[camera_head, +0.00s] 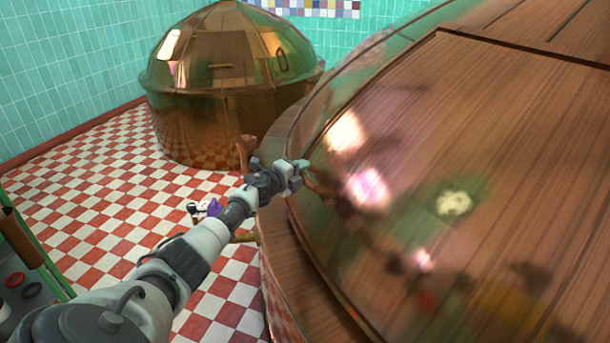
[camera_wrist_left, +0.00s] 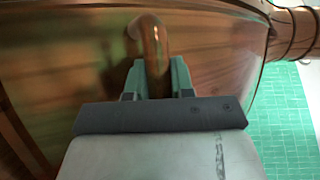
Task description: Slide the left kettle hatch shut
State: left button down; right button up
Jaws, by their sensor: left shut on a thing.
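A large copper kettle (camera_head: 278,232) fills the right side of the head view. Its hatch (camera_head: 480,130) is a broad, shiny, curved copper panel with a dark edge line along the top. My left gripper (camera_head: 303,167) is at the hatch's left edge. In the left wrist view, its green-grey fingers (camera_wrist_left: 155,78) are shut on a rounded copper-brown handle (camera_wrist_left: 149,42), one finger on each side. The handle stands out from the copper surface behind it. I cannot tell how far open the hatch is. My right gripper is not in view.
A second domed copper kettle (camera_head: 225,85) stands behind on a red-and-white checked floor (camera_head: 110,180). A brown post-like piece (camera_head: 246,150) rises beside my left arm. A green rail (camera_head: 45,255) is at the left edge. The floor between is mostly clear.

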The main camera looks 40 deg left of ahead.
pick_arm(q)
jog(key=shift+a+r, duration=0.4)
jog(key=shift+a, duration=0.2)
jog(key=c, duration=1.2)
grip_release()
jog(key=shift+a, duration=0.1)
jog(key=shift+c, duration=0.2)
jog(key=shift+o, duration=1.3)
jog(key=shift+a+f, duration=0.15)
jog(key=shift+f, duration=0.05)
jog(key=shift+a+f, duration=0.1)
jog(key=shift+f, duration=0.05)
jog(key=shift+d, duration=0.25)
jog(key=shift+s, duration=0.25)
jog(key=shift+s+a+r, duration=0.15)
jog(key=shift+s+a, duration=0.1)
jog(key=shift+s, duration=1.45)
jog(key=shift+s+a+r, duration=0.15)
jog(key=shift+s+a, duration=0.05)
jog(key=shift+s, duration=1.5)
jog(key=shift+s+a+r, duration=0.15)
jog(key=shift+s+a, duration=0.1)
jog(key=shift+s, duration=1.45)
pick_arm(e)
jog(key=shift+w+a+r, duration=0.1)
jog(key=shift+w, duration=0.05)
pick_arm(q)
jog(key=shift+f, duration=0.1)
